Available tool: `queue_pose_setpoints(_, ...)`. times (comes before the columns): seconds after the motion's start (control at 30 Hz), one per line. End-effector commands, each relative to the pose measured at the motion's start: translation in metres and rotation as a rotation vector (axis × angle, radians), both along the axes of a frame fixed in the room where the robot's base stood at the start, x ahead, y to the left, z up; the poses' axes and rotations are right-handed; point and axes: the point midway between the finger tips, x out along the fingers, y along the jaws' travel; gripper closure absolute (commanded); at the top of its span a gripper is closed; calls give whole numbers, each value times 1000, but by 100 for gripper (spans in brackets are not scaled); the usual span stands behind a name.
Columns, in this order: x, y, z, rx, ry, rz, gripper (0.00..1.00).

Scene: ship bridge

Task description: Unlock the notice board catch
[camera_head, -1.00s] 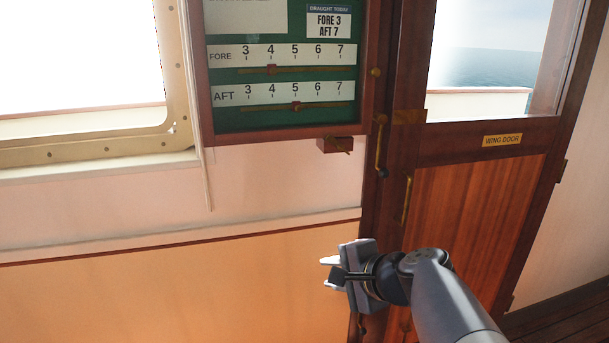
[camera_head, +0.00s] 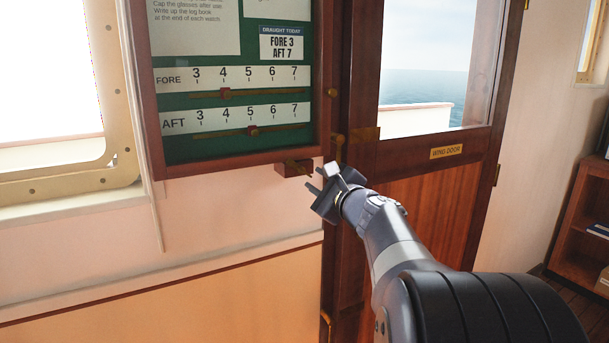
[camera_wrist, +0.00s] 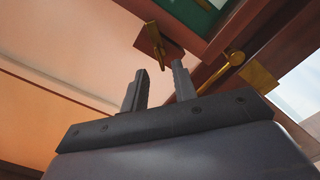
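The notice board (camera_head: 153,110) has a dark wooden frame and a green face. Under its lower right edge is a small wooden block with a brass piece (camera_head: 293,168), which looks like the catch; it also shows in the wrist view (camera_wrist: 150,38). A round brass knob (camera_head: 331,93) sits on the frame's right side. My gripper (camera_head: 318,180) is open and empty, just right of and slightly below the block. In the wrist view the two fingers (camera_wrist: 160,68) are apart, with the brass piece beyond their tips. No contact is visible.
The wing door (camera_head: 425,205) stands to the right, with a brass handle (camera_head: 338,150) close by my gripper. A window frame (camera_head: 122,160) is at the left. A shelf (camera_head: 580,225) stands at the far right. The wall below the board is clear.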

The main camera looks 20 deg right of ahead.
Motion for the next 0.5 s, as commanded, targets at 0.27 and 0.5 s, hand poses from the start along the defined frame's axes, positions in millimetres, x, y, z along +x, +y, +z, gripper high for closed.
queue_pose_setpoints(0.27,35,1,0,0,1,1,73)
queue_pose_setpoints(0.5,42,2,0,-1,0,0,73)
